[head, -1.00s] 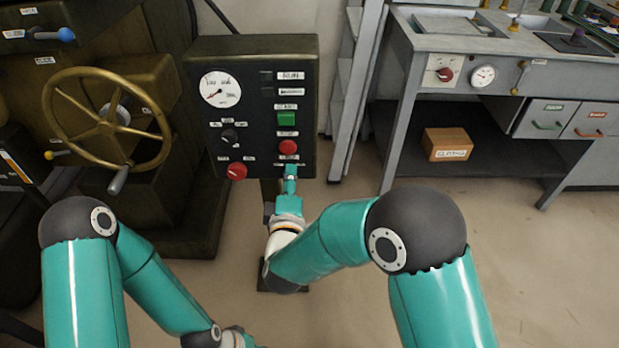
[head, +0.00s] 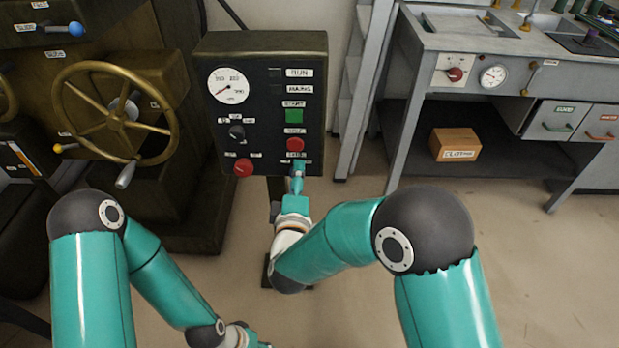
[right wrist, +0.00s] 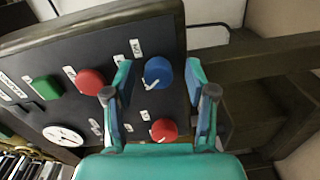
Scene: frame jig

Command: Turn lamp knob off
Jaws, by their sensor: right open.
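A dark control panel (head: 262,105) stands ahead, with a gauge, buttons and knobs. A blue knob with a pale pointer (right wrist: 158,76) is on its lower right corner. My right gripper (head: 297,172) is at that corner and largely hides the knob in the head view. In the right wrist view my right gripper (right wrist: 158,68) is open, with one finger on each side of the blue knob. I cannot tell whether the fingers touch it.
On the panel are a red knob (head: 243,168), a black selector (head: 237,132), a red button (head: 295,144) and a green button (head: 294,115). A brass handwheel (head: 115,112) is to the left. A grey workbench (head: 470,45) stands right. The floor between is clear.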

